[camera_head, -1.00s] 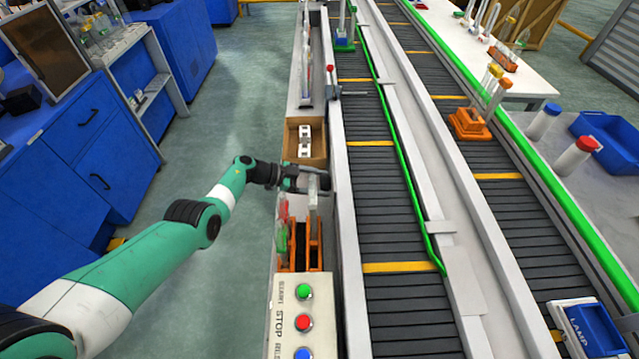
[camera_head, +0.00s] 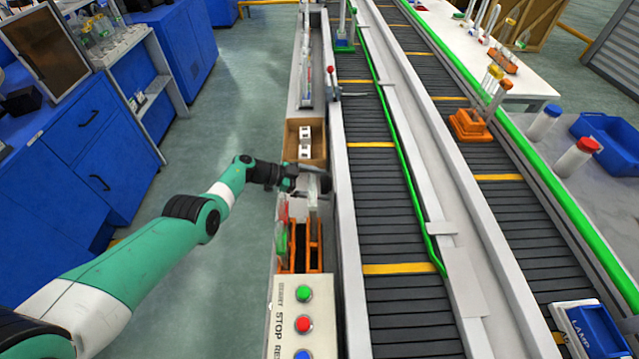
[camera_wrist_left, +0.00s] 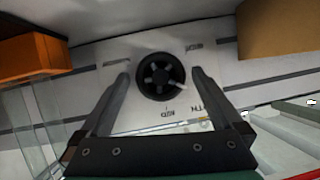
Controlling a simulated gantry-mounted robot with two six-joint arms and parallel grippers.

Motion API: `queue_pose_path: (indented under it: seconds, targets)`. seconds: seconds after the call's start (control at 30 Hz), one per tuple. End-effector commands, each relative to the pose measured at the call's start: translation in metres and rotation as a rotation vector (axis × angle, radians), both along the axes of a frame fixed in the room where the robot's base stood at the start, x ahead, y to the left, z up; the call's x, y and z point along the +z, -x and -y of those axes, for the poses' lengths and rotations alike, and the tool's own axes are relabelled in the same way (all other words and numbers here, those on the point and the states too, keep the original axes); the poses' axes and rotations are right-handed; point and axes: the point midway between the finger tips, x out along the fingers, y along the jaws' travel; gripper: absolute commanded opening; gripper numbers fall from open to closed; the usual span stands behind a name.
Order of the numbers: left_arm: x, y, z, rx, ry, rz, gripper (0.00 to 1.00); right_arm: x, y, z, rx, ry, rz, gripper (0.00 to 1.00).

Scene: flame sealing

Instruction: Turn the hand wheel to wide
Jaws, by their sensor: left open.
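The hand wheel (camera_wrist_left: 160,77) is a black spoked wheel on a pale panel in the left wrist view. A small light handle or mark shows at its right side, and upside-down lettering stands below it, too small to read fully. My left gripper (camera_wrist_left: 160,74) is open, with one finger on each side of the wheel in that view. I cannot tell how far the fingertips are from it. In the head view my left gripper (camera_head: 318,183) is over the narrow bench beside the conveyor, and the wheel cannot be made out clearly there. My right gripper is not in view.
A cardboard box (camera_head: 291,143) with white pieces stands just beyond the gripper. An orange rack (camera_head: 319,258) and a button panel (camera_head: 284,325) are nearer. The dark conveyor (camera_head: 385,210) runs along the right, with an orange holder (camera_head: 468,126) on the farther belt.

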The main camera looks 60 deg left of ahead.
Motion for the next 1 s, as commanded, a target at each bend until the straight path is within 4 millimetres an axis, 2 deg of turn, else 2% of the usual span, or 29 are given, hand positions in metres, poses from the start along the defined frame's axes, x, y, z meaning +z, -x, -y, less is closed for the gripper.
queue_pose_path:
  seconds: [0.17,0.3,0.43,0.63,1.0]
  targets:
    - [0.018,0.019,-0.010,0.004,0.000,-0.001,1.00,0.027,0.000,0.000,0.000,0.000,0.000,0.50]
    - [0.034,0.048,-0.024,0.006,0.000,-0.001,1.00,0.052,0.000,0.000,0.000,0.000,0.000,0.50]
    - [0.043,0.072,-0.035,0.005,0.001,-0.001,1.00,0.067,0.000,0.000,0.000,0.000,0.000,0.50]
    - [0.049,0.093,-0.044,0.001,0.001,0.000,1.00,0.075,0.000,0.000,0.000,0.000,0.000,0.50]
    - [0.048,0.096,-0.041,-0.009,0.019,-0.005,1.00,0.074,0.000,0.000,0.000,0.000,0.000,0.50]
